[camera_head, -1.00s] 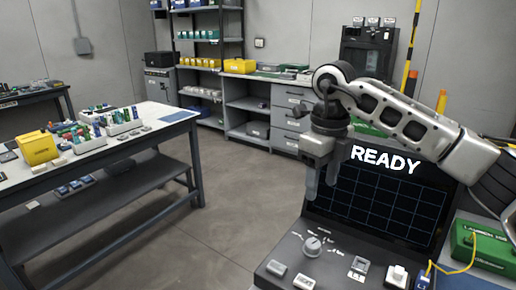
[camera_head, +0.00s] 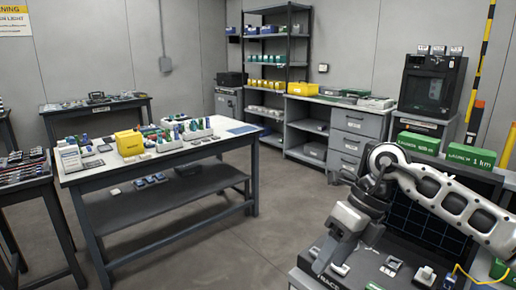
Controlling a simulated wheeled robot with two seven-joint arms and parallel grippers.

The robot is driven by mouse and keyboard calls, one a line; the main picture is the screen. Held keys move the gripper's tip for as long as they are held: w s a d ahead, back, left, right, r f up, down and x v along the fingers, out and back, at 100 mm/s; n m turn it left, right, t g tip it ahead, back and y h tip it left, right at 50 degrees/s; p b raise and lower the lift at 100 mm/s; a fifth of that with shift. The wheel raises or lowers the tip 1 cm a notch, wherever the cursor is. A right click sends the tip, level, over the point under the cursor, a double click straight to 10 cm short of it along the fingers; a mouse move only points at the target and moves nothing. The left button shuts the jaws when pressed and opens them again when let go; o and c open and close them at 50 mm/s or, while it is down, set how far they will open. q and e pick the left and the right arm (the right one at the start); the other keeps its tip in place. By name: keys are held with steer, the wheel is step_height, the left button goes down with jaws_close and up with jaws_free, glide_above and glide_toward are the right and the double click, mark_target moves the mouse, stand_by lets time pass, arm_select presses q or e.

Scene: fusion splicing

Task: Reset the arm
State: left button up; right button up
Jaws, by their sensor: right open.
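My right arm comes in from the right edge. Its gripper (camera_head: 345,256) hangs at the lower right, in front of and above the control panel of a dark splicing console (camera_head: 394,262). The gripper is open, and I see nothing held in it. The console's gridded screen (camera_head: 412,232) stands behind the arm and is partly covered by it. I cannot tell whether the fingers touch the panel. My left gripper is not in view.
A work table (camera_head: 85,172) at left holds a yellow box (camera_head: 130,143) and racks of small parts. Green boxes (camera_head: 470,155) and a black cabinet (camera_head: 432,86) stand behind my arm. Shelves (camera_head: 277,60) line the back wall. The middle floor (camera_head: 270,225) is clear.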

steer(key=s+a+r+m+y, duration=0.1)
steer(key=s+a+m+y, duration=0.25)
steer(key=a+y, duration=0.4)
steer(key=s+a+r+m+y, duration=0.1)
steer(key=s+a+m+y, duration=0.1)
steer(key=s+a+y, duration=0.45)
steer(key=w+d+f+m+t+h, duration=0.3)
steer(key=f+m+t+h, duration=0.15)
steer(key=m+t, duration=0.65)
steer(key=w+d+f+m+t+h, duration=0.2)
steer(key=d+f+m+t+h, duration=0.4)
steer(key=m, duration=0.9)
steer(key=s+d+f+m+g+h, duration=0.2)
steer(key=s+f+m, duration=0.3)
steer(key=f, duration=0.3)
steer(key=s+d+f+m+g+h, duration=0.3)
steer(key=s+f+m, duration=0.1)
steer(key=s+f, duration=0.3)
steer(key=shift+s+d+f+m, duration=0.35)
steer(key=shift+s+f, duration=0.05)
steer(key=shift+f, duration=0.1)
